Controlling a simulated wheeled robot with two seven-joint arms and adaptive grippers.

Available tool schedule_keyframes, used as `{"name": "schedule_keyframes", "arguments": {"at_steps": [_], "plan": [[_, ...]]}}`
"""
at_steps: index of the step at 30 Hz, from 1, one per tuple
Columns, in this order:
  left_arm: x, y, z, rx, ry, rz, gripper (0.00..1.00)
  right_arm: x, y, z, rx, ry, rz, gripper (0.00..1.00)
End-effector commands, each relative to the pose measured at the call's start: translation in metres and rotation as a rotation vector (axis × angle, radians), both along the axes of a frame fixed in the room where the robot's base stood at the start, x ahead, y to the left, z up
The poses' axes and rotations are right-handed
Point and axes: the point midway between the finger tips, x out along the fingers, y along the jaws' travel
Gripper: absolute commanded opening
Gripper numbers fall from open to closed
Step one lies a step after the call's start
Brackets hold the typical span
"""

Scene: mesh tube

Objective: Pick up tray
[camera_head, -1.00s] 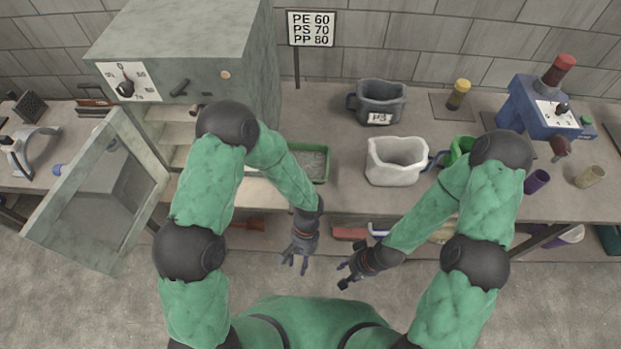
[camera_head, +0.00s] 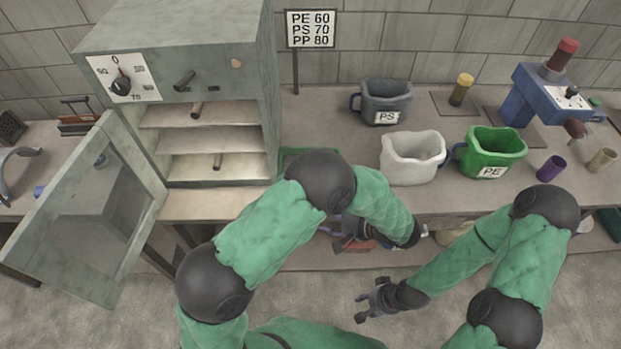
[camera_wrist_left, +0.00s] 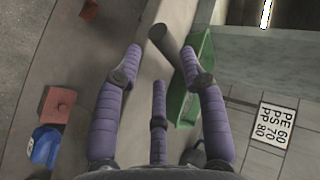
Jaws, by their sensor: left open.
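A green tray (camera_head: 293,152) stands on the bench just right of the oven. My left arm hides most of it in the head view. In the left wrist view the green tray (camera_wrist_left: 190,85) lies just right of the fingers, partly behind one. A dark cylindrical handle (camera_wrist_left: 167,42) shows between the fingertips; I cannot tell what it belongs to. My left gripper (camera_wrist_left: 160,62) is open, its three purple fingers spread; contact is unclear. My right gripper (camera_head: 364,301) is low in front of the bench, open and empty.
The oven (camera_head: 180,60) stands open, its door (camera_head: 90,225) swung out to the left; brown handles show on its shelves. A white pot (camera_head: 412,158), a green PE jug (camera_head: 492,152) and a grey PS jug (camera_head: 385,100) stand right of the tray.

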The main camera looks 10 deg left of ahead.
Motion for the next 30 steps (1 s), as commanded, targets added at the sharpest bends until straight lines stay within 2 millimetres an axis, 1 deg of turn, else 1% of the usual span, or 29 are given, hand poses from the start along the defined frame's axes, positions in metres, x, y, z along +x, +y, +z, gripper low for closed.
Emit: {"name": "schedule_keyframes", "arguments": {"at_steps": [1, 3, 8, 15, 18, 21, 27, 28, 29, 30], "plan": [[0.001, 0.006, -0.004, 0.0, 0.002, 0.002, 0.41, 0.0, 0.0, -0.002, 0.0, 0.0, 0.0, 0.4], [0.002, 0.011, -0.007, -0.001, 0.002, 0.002, 0.41, 0.0, 0.0, -0.003, 0.0, 0.0, 0.0, 0.4], [0.005, 0.018, -0.012, -0.002, 0.001, 0.001, 0.41, 0.0, 0.0, -0.005, 0.0, 0.0, 0.0, 0.4], [0.014, 0.044, -0.029, -0.001, 0.004, 0.003, 0.41, 0.0, 0.0, -0.014, 0.0, 0.001, 0.0, 0.4], [0.016, 0.052, -0.034, -0.002, 0.004, 0.001, 0.41, 0.0, 0.0, -0.016, 0.0, 0.001, 0.0, 0.4], [0.017, 0.056, -0.036, -0.002, 0.004, 0.001, 0.41, 0.0, 0.0, -0.016, 0.0, 0.001, 0.0, 0.4], [0.018, 0.056, -0.036, -0.002, 0.003, 0.0, 0.41, 0.0, 0.0, -0.016, 0.0, 0.001, 0.0, 0.4], [0.017, 0.056, -0.035, -0.002, 0.003, 0.0, 0.38, 0.0, 0.0, -0.016, 0.0, 0.001, 0.0, 0.4], [0.017, 0.056, -0.035, -0.002, 0.003, 0.0, 0.3, 0.0, 0.0, -0.016, 0.0, 0.001, 0.0, 0.4], [0.017, 0.056, -0.035, -0.002, 0.003, 0.0, 0.19, 0.0, 0.0, -0.016, 0.0, 0.001, 0.0, 0.4]]}}
